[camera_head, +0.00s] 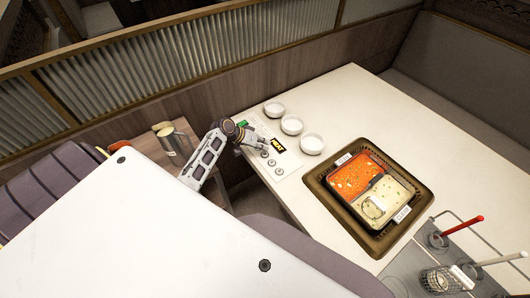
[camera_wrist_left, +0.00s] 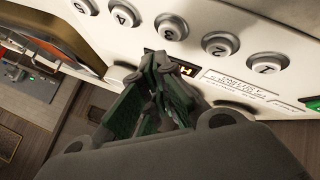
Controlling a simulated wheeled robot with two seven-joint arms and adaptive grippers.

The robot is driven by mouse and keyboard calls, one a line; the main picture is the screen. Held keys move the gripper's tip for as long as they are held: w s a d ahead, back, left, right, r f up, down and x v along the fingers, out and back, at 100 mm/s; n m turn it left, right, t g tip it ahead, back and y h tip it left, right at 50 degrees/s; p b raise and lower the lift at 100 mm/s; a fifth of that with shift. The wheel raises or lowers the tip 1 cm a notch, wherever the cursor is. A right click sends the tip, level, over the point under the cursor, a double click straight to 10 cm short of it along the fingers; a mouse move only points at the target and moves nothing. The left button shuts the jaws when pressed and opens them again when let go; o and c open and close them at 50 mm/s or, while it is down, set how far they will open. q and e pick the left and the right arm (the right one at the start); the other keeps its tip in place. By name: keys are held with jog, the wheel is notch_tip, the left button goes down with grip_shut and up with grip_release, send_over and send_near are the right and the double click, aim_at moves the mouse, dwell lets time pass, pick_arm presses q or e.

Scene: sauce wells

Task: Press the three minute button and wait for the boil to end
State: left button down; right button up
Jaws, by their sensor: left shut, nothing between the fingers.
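A row of round grey push buttons sits on the pale table edge panel; in the head view the nearest ones show beside my left gripper, such as this button (camera_head: 271,162). The left wrist view shows the row closer, with number marks; the middle button (camera_wrist_left: 171,26) looks like 3, but the digits are hard to read. My left gripper (camera_head: 252,140) also shows in the left wrist view (camera_wrist_left: 160,62). It is shut and empty, its tips over the small orange-lit display (camera_wrist_left: 182,71), apart from the middle button in the picture. Contact with the panel cannot be told. My right gripper is not in view.
A two-part pot with red soup (camera_head: 352,177) and pale soup (camera_head: 396,204) sits in a brown tray (camera_head: 318,187). Three white bowls, such as this bowl (camera_head: 312,144), stand behind the buttons. Strainer baskets (camera_head: 446,279) stand at right. A metal pitcher (camera_head: 172,143) stands at left.

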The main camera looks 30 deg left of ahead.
aim_at(264, 153)
pick_arm(q)
notch_tip(264, 153, up, 5)
jog(key=p, duration=0.4)
jog(key=shift+f, duration=0.1)
jog(key=shift+s+d+f, duration=0.1)
dwell(0.9)
